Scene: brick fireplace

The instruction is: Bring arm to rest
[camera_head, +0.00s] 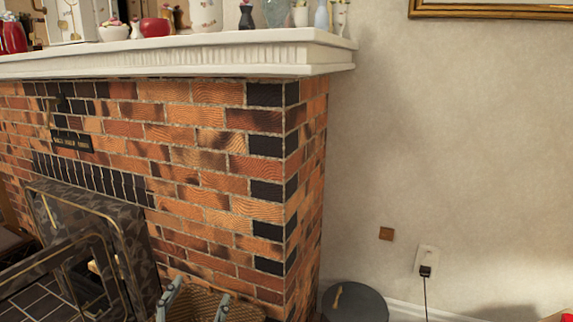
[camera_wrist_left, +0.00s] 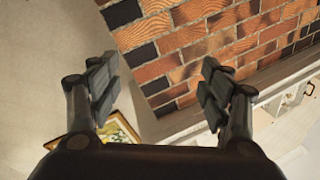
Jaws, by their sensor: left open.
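My left gripper (camera_head: 196,304) shows at the bottom edge of the head view, its two grey fingers pointing up and apart. It is in front of a wicker basket at the foot of the brick fireplace (camera_head: 215,160). In the left wrist view the gripper (camera_wrist_left: 158,86) is open, with nothing between its fingers. Bricks and pale wall lie beyond the fingers. My right gripper does not show.
A white mantel (camera_head: 200,57) bears vases and a red apple-like object (camera_head: 155,27). A dark fire screen (camera_head: 135,250) stands left of the gripper. A dark round lid (camera_head: 353,302) is right of the fireplace, near a wall socket (camera_head: 427,257) with a cord.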

